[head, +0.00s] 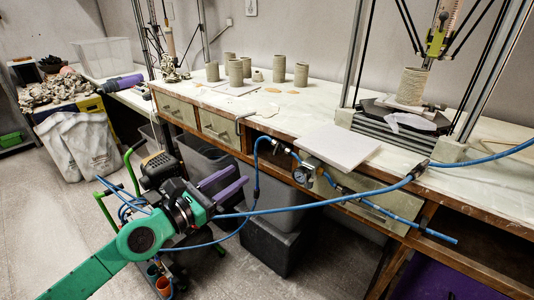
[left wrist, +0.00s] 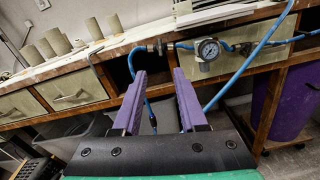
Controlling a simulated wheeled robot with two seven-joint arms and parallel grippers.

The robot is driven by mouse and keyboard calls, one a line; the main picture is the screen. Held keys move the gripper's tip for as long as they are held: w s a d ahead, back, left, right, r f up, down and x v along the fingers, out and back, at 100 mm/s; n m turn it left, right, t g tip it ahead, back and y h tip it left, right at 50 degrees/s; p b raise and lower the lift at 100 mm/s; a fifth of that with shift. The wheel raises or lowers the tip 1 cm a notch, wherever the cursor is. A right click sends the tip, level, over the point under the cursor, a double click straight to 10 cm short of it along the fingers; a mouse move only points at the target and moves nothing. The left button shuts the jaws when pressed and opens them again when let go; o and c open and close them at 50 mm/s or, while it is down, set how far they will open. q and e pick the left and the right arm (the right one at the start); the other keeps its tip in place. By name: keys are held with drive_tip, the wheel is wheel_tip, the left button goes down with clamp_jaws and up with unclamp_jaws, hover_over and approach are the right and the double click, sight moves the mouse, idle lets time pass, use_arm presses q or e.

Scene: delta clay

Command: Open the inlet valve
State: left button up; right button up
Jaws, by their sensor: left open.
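A blue air line (head: 342,188) runs along the front edge of the workbench and carries a round pressure gauge with a regulator (head: 308,172). The gauge (left wrist: 208,48) faces me in the left wrist view, right of the fingers. Small metal fittings (left wrist: 150,46) sit on the line left of the gauge. I cannot tell for sure which fitting is the inlet valve, nor its handle position. My left gripper (head: 243,175), with purple fingers, is open and empty, below and in front of the line, apart from it. Its fingers (left wrist: 160,76) point toward the bench front. My right gripper is out of view.
The workbench (head: 400,163) holds clay cylinders (head: 235,72), a white board (head: 337,146) and a delta printer (head: 405,110). Blue hoses (head: 257,180) loop down in front of the drawers. Grey bins (head: 285,205) stand below. Open floor (head: 320,272) lies in front.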

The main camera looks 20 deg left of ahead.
use_arm(q)
drive_tip(key=w+d+r+p, duration=0.1)
drive_tip(key=w+d+p, duration=0.1)
drive_tip(key=p, duration=0.3)
approach(275, 149)
drive_tip(key=x, duration=0.7)
drive_tip(key=shift+w+d, duration=0.3)
drive_tip(key=shift+w, duration=0.2)
clamp_jaws()
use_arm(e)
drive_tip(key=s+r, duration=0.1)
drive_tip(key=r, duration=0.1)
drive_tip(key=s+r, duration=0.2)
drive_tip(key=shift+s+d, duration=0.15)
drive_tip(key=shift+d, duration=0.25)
